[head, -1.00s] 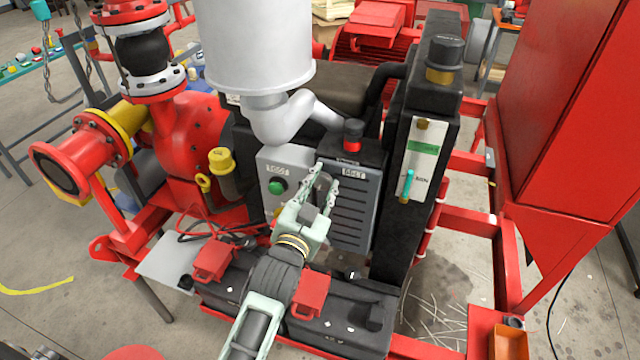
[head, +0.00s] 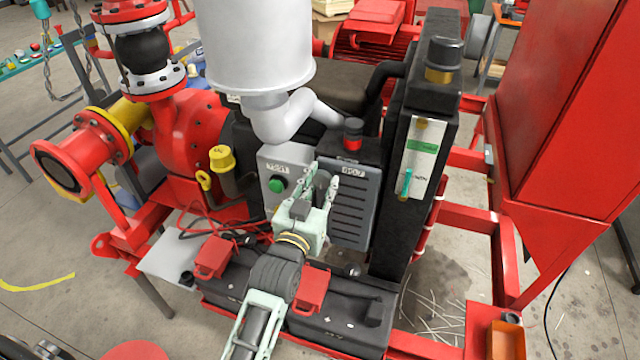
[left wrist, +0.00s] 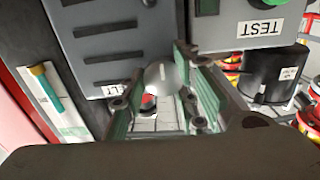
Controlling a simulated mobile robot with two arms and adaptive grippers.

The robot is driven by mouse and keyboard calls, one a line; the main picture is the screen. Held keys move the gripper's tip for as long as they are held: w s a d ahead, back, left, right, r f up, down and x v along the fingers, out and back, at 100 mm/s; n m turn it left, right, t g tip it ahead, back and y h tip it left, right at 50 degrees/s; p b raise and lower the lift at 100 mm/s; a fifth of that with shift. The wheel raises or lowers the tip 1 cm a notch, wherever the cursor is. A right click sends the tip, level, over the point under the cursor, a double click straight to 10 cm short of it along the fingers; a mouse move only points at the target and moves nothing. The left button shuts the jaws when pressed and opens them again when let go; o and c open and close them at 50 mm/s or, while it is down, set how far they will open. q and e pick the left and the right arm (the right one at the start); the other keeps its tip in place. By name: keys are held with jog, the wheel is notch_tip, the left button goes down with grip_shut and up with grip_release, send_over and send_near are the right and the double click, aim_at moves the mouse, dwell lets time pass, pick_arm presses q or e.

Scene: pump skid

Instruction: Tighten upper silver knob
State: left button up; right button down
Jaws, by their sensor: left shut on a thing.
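The upper silver knob (left wrist: 158,76) is a smooth, rounded metal knob with a pale mark on its face. It sits at the edge of the grey louvred belt guard (head: 352,212), which carries a BELT label. My left gripper (left wrist: 160,72) has its two green fingers on either side of the knob and is shut on it. In the head view the left gripper (head: 322,184) reaches up to the guard's upper left, and its fingers and wrist hide much of the knob. My right gripper is in neither view.
Left of the guard is a grey TEST panel (head: 272,163) with a green button (head: 277,185). A red-and-black cap (head: 353,135) stands just above the guard. Black batteries (head: 340,322) with red terminal covers lie under my left arm. A tall black radiator (head: 408,190) stands to the right.

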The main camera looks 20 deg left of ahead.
pick_arm(q)
jog(key=o, duration=0.7)
jog(key=shift+d+f, duration=0.2)
jog(key=shift+f, duration=0.1)
jog(key=o, duration=0.3)
jog(key=shift+d, duration=0.15)
jog(key=shift+r, duration=0.1)
jog(key=shift+w, duration=0.1)
jog(key=shift+a+r, duration=0.1)
jog(key=shift+a, duration=0.1)
jog(key=s, duration=1.2)
jog(key=shift+a, duration=0.15)
